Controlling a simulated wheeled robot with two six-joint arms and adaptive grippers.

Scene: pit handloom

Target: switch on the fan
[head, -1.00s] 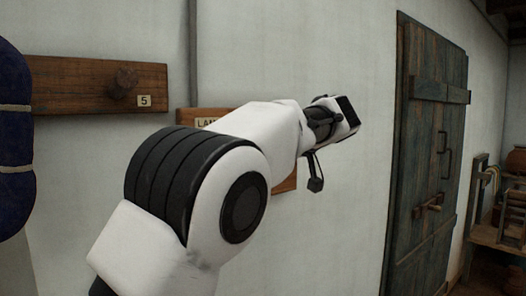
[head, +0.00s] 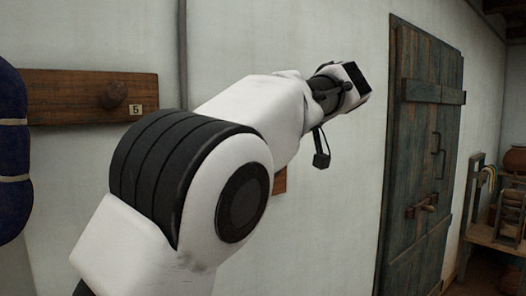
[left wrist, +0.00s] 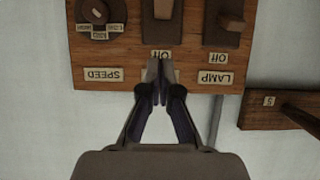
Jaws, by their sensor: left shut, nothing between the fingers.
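A wooden switch board (left wrist: 195,82) shows upside down at the top of the left wrist view. It carries a round dark SPEED knob (left wrist: 97,12), a middle switch (left wrist: 162,10) and a LAMP switch (left wrist: 228,22). Both switches have a label reading Off. My left gripper (left wrist: 157,70) is shut and empty, its tips over the lower middle of the board, just under the middle switch in the picture. They cover that switch's name label; contact cannot be told. In the head view my left arm hides nearly all the board, leaving a brown corner (head: 280,181).
A peg rail (head: 60,97) with a knob and a tag 5 is on the wall at left, beside a dark blue bundle (head: 12,150). A wooden door (head: 420,150) stands at right, with a wooden rack (head: 505,210) beyond. The wall between arm and door is bare.

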